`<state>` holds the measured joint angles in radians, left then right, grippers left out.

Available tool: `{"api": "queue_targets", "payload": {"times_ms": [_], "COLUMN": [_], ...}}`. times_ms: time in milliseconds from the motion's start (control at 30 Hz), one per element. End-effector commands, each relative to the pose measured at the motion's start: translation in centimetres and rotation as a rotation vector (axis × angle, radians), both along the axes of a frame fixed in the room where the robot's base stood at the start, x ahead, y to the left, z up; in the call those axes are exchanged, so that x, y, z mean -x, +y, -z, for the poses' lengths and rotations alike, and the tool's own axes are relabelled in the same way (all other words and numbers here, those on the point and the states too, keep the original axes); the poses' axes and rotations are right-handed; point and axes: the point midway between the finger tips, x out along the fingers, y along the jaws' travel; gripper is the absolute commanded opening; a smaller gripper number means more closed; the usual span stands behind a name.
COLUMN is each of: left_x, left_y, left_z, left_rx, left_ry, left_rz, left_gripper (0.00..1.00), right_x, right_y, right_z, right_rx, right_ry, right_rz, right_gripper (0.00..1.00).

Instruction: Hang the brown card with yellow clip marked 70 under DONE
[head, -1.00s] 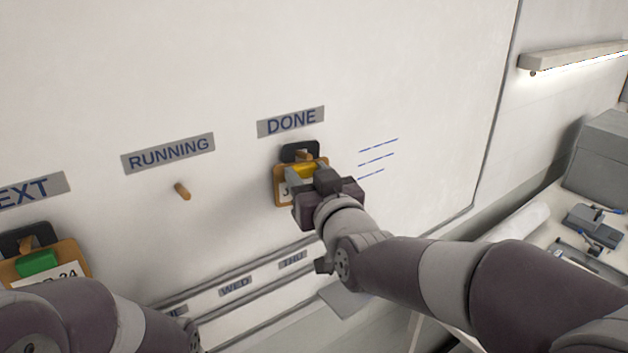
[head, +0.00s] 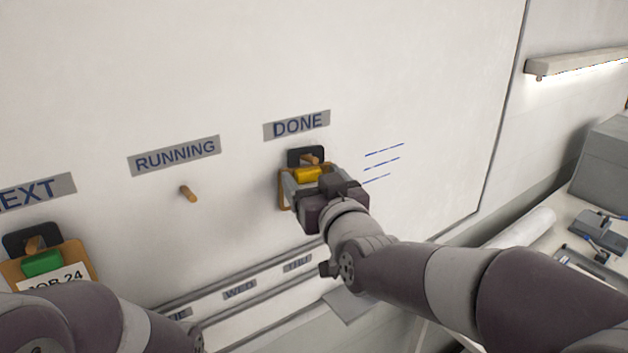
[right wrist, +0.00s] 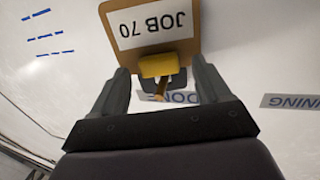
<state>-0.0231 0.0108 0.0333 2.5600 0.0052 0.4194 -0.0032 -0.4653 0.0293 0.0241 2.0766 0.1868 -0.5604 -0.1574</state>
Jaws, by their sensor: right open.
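The brown card with the yellow clip (head: 307,175) hangs on a wooden peg under the DONE label (head: 297,125). Its black top loop (head: 296,158) is around the peg. In the right wrist view the card (right wrist: 185,52) reads JOB 70, upside down in the picture, with its yellow clip (right wrist: 158,65) below the text. My right gripper (head: 308,184) is open, with one finger on each side of the clip and a gap on both sides; it also shows in the right wrist view (right wrist: 160,72). In the head view it hides the card's lower part. My left gripper is out of view.
A bare peg (head: 188,193) is under the RUNNING label (head: 175,156). A brown card with a green clip (head: 43,263), marked JOB 24, hangs at far left under a partly cut-off label. Rails with day labels (head: 240,290) run below. A worktop with tools is at right.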

Motion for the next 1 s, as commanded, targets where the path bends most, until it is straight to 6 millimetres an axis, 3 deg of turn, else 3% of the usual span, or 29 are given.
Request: {"api": "queue_targets", "payload": {"times_ms": [167, 367, 533, 767, 867, 933, 1000], "left_x": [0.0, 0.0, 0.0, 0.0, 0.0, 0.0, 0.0], "left_y": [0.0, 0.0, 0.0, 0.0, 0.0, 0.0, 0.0], "left_z": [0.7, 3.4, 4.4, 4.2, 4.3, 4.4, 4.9], "left_rx": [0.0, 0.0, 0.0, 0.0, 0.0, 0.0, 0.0], "left_ry": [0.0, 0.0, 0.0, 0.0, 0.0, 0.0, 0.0], "left_rz": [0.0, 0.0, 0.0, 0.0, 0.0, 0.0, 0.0], "left_gripper": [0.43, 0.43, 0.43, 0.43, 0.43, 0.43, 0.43], "right_x": [0.8, 5.3, 9.6, 11.8, 12.7, 13.2, 13.7], "right_y": [-0.3, -2.0, -3.6, -4.4, -3.2, -2.8, -4.3], "right_z": [0.2, 0.6, 0.2, 0.1, 3.2, 8.6, 15.5], "right_rx": [0.0, -0.003, -0.004, -0.012, -0.001, 0.063, 0.145], "right_ry": [-0.001, -0.005, -0.004, 0.012, 0.153, 0.334, 0.558], "right_rz": [0.0, -0.002, -0.002, -0.004, -0.069, -0.102, -0.08], "right_gripper": [0.76, 0.76, 0.76, 0.76, 0.76, 0.76, 0.76]}}
